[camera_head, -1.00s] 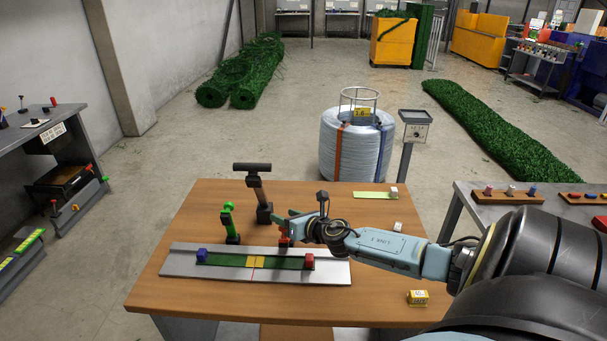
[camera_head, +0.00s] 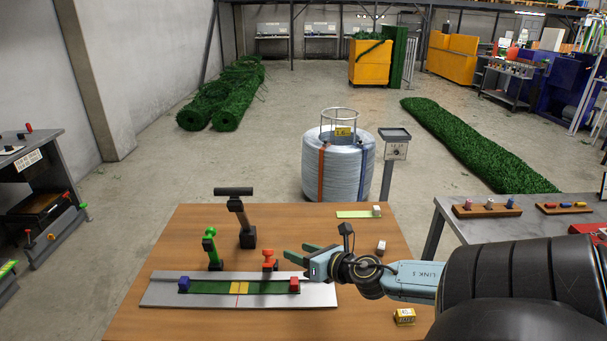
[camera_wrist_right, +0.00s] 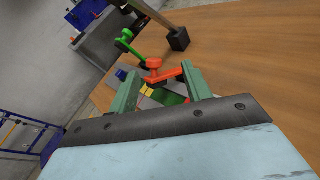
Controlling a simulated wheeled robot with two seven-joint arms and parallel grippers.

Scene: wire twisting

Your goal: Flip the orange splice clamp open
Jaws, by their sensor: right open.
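The orange splice clamp (camera_head: 268,260) stands on the wooden table behind the splice board, short and topped by a rounded knob. It also shows in the right wrist view (camera_wrist_right: 165,74), between the fingers in the picture, its arm running to the right finger. My right gripper (camera_head: 296,251) is open, with its green fingers pointing left toward the clamp. In the head view it is just right of the clamp, with a small gap. The green clamp (camera_head: 211,249) stands further left, taller. My left gripper is not in view.
The grey splice board (camera_head: 160,290) with blue block (camera_head: 184,284), red block (camera_head: 294,285) and green strip lies in front of the clamps. A dark T-handled tool (camera_head: 243,220) stands behind them.

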